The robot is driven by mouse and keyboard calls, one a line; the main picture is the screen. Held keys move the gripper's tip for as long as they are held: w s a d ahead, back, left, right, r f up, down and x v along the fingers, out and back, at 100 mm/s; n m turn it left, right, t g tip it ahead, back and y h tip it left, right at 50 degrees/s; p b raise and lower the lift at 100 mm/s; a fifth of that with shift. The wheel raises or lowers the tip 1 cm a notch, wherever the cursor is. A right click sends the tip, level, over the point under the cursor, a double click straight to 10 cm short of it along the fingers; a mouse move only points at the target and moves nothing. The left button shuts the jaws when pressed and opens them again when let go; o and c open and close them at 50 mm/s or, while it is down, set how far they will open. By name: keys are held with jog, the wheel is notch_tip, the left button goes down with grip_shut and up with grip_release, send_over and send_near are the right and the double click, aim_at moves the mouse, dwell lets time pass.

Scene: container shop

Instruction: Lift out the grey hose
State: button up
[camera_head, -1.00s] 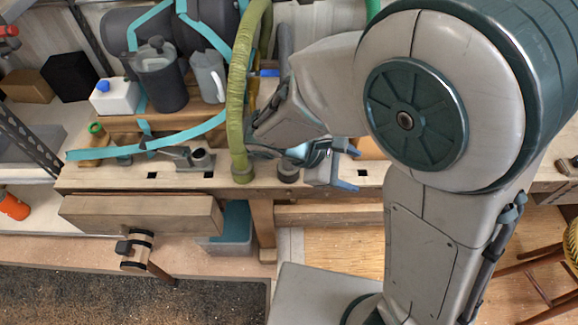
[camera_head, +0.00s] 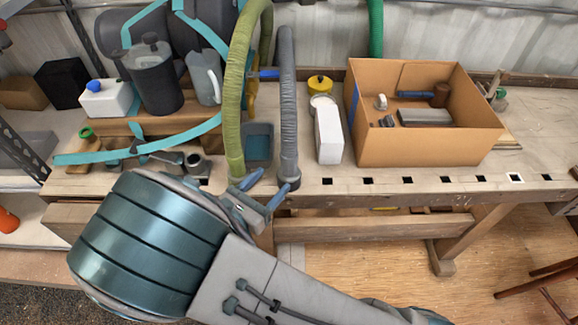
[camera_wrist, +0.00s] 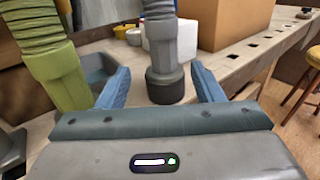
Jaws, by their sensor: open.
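My gripper (camera_head: 268,184) is open, with the fingers apart and nothing between the pads that I can see as gripped. It also shows in the wrist view (camera_wrist: 160,82). The green hose (camera_head: 236,95) hangs just left of the grey hose; its end (camera_wrist: 58,72) is close to my left finger.
A cardboard box (camera_head: 425,146) with tools stands to the right on the workbench (camera_head: 400,180). A white box (camera_head: 328,134) and a yellow-lidded tub (camera_head: 320,84) stand between it and the grey hose. Teal straps (camera_head: 150,145), a dark canister (camera_head: 153,80) and a jug (camera_head: 206,78) crowd the left.

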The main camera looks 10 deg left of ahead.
aim_at(283, 170)
jog(key=x, duration=0.4)
jog(key=shift+w+d, duration=0.15)
jog(key=shift+w, duration=0.05)
jog(key=x, duration=0.5)
jog(key=shift+d+r, duration=0.2)
jog(key=c, duration=1.2)
